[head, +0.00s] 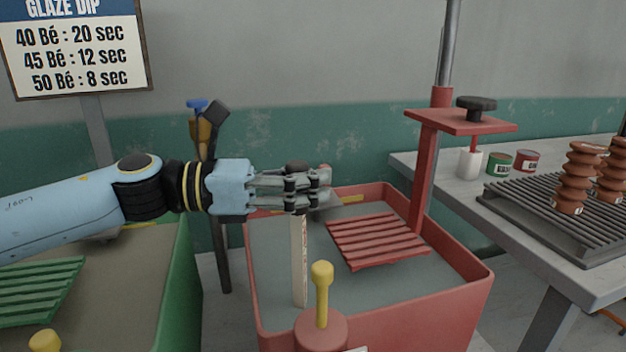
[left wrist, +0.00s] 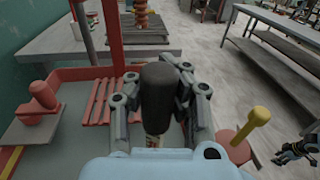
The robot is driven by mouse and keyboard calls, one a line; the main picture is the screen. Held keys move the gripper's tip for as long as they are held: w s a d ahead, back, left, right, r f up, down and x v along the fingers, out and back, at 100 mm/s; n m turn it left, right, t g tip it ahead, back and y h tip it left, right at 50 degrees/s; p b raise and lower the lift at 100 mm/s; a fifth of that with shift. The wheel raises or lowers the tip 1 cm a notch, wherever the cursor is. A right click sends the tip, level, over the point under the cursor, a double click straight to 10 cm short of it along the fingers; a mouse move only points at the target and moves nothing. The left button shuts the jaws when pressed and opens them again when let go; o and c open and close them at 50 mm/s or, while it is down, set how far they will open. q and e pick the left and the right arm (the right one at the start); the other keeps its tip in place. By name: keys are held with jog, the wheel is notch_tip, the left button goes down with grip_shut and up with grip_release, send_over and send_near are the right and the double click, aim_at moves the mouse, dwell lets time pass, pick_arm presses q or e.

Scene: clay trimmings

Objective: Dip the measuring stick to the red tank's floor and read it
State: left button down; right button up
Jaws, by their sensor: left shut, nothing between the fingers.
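The red tank (head: 474,279) holds grey liquid. The pale measuring stick (head: 299,262) stands nearly upright at the tank's left side. Its lower end meets the liquid, so whether it touches the floor is hidden; its markings are too small to read. My left gripper (head: 322,187) is at the stick's top, above the tank. The stick's dark handle (left wrist: 158,88) shows between the finger linkages in the left wrist view, but the fingers are shut without a grip on it. My right gripper (left wrist: 294,152) seems to show at the lower right there, its jaws unclear.
A red slatted rack (head: 378,241) hangs from a post in the tank's right part. A yellow-handled red knob (head: 321,290) stands at the front. A green tank (head: 180,290) is at left. A grey table (head: 590,282) with brown insulators is at right.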

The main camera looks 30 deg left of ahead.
pick_arm(q)
notch_tip(320, 180, down, 8)
jog(key=b, duration=0.6)
jog(key=shift+r, duration=0.1)
jog(key=shift+f, duration=0.35)
jog(key=shift+f+b, duration=0.1)
jog(key=shift+b, duration=0.2)
jog(key=shift+f+b, duration=0.8)
jog(key=shift+f, duration=0.15)
dwell(0.3)
notch_tip(320, 180, up, 29)
jog(key=p, duration=2.3)
send_over(305, 251)
jog(key=shift+w+d, duration=0.35)
jog(key=shift+w, duration=0.1)
